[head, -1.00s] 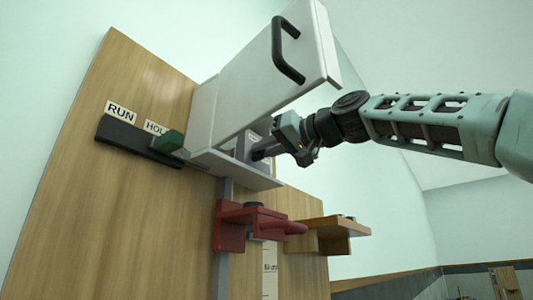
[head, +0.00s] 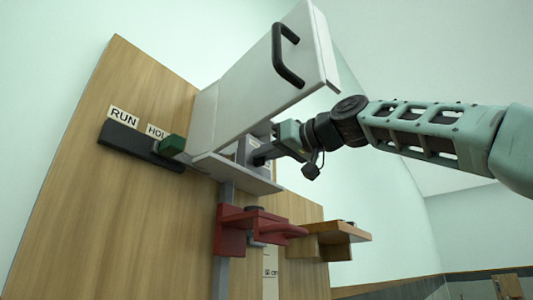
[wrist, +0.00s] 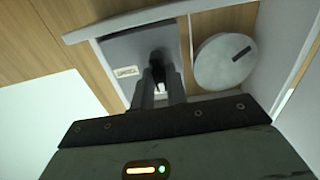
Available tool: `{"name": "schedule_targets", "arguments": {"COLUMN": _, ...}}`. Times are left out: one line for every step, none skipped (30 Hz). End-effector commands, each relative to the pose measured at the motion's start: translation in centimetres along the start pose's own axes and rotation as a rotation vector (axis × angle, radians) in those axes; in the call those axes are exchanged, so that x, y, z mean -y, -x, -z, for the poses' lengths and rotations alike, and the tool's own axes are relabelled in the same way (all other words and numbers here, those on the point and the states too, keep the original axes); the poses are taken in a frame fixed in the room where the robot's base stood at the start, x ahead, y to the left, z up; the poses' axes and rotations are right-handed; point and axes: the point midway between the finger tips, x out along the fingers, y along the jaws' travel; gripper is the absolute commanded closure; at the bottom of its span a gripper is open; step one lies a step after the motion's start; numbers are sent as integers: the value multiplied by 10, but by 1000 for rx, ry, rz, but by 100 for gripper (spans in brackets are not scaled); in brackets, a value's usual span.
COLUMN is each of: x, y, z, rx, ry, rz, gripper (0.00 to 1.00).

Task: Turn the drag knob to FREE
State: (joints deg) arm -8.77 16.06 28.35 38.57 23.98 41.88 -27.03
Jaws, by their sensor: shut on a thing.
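My gripper (head: 259,157) reaches in from the right under the raised pale cover. In the wrist view its fingers (wrist: 159,84) are shut on a small dark knob (wrist: 157,66). I take this to be the drag knob. It stands on the face of a grey box (wrist: 118,48) that has a small white label (wrist: 125,72), too small to read. In the head view part of the grey box (head: 242,148) shows beside the fingers, and the knob is hidden. I cannot tell which mark the knob points to.
The pale cover (head: 245,92) with a black handle (head: 287,55) hangs open above my gripper. A pale round disc (wrist: 224,62) with a dark slot is beside the box. A green block (head: 172,145) sits on the black RUN/HOLD rail (head: 125,138). A red bracket (head: 232,230) and wooden shelf (head: 335,231) are below.

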Motion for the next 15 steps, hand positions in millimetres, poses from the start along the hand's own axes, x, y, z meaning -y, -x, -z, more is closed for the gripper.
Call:
{"name": "schedule_targets", "arguments": {"x": 0, "y": 0, "z": -1, "rx": 4, "ry": 2, "rz": 0, "gripper": 100}}
{"name": "schedule_targets", "arguments": {"x": 0, "y": 0, "z": -1, "rx": 4, "ry": 2, "rz": 0, "gripper": 100}}
{"name": "schedule_targets", "arguments": {"x": 0, "y": 0, "z": -1, "rx": 4, "ry": 2, "rz": 0, "gripper": 77}}
{"name": "schedule_targets", "arguments": {"x": 0, "y": 0, "z": -1, "rx": 4, "ry": 2, "rz": 0, "gripper": 69}}
{"name": "schedule_targets", "arguments": {"x": 0, "y": 0, "z": -1, "rx": 3, "ry": 2, "rz": 0, "gripper": 64}}
{"name": "schedule_targets", "arguments": {"x": 0, "y": 0, "z": -1, "rx": 3, "ry": 1, "rz": 0, "gripper": 64}}
{"name": "schedule_targets", "arguments": {"x": 0, "y": 0, "z": -1, "rx": 3, "ry": 1, "rz": 0, "gripper": 64}}
{"name": "schedule_targets", "arguments": {"x": 0, "y": 0, "z": -1, "rx": 2, "ry": 1, "rz": 0, "gripper": 64}}
{"name": "schedule_targets", "arguments": {"x": 0, "y": 0, "z": -1, "rx": 2, "ry": 1, "rz": 0, "gripper": 64}}
{"name": "schedule_targets", "arguments": {"x": 0, "y": 0, "z": -1, "rx": 2, "ry": 1, "rz": 0, "gripper": 64}}
{"name": "schedule_targets", "arguments": {"x": 0, "y": 0, "z": -1, "rx": 2, "ry": 0, "rz": 0, "gripper": 64}}
{"name": "schedule_targets", "arguments": {"x": 0, "y": 0, "z": -1, "rx": 1, "ry": 0, "rz": 0, "gripper": 64}}
{"name": "schedule_targets", "arguments": {"x": 0, "y": 0, "z": -1, "rx": 1, "ry": 0, "rz": 0, "gripper": 64}}
{"name": "schedule_targets", "arguments": {"x": 0, "y": 1, "z": -1, "rx": 1, "ry": 0, "rz": -1, "gripper": 64}}
{"name": "schedule_targets", "arguments": {"x": 0, "y": 3, "z": -1, "rx": 0, "ry": 0, "rz": -1, "gripper": 64}}
